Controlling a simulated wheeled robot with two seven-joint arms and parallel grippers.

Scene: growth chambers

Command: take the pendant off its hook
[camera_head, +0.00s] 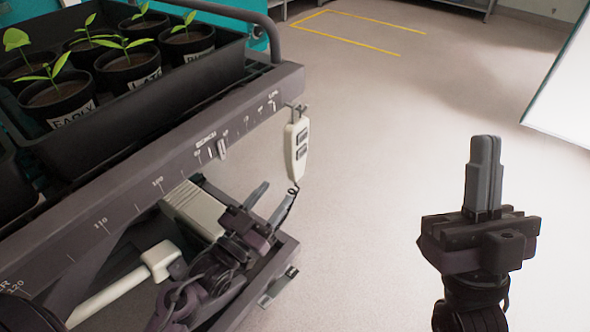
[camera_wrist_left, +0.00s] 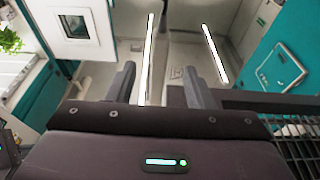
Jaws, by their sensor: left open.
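The pendant (camera_head: 297,148) is a slim off-white handset with dark buttons. It hangs upright from a small hook (camera_head: 298,107) at the right end of the dark rail. A dark coiled cord (camera_head: 289,203) runs down from its lower end. My left gripper (camera_head: 273,199) is open and empty, below and left of the pendant and apart from it. In the left wrist view its fingers (camera_wrist_left: 160,88) stand apart with nothing between them, and I cannot make out the pendant there. My right gripper (camera_head: 485,168) is shut and empty, upright well to the right.
A scaled rail (camera_head: 140,197) edges the bench below a black tray (camera_head: 120,120) of potted seedlings. Under it, a white-handled tool (camera_head: 125,285) and a pale ribbed box (camera_head: 194,208) lie close to my left arm. Open floor (camera_head: 380,130) lies right of the pendant.

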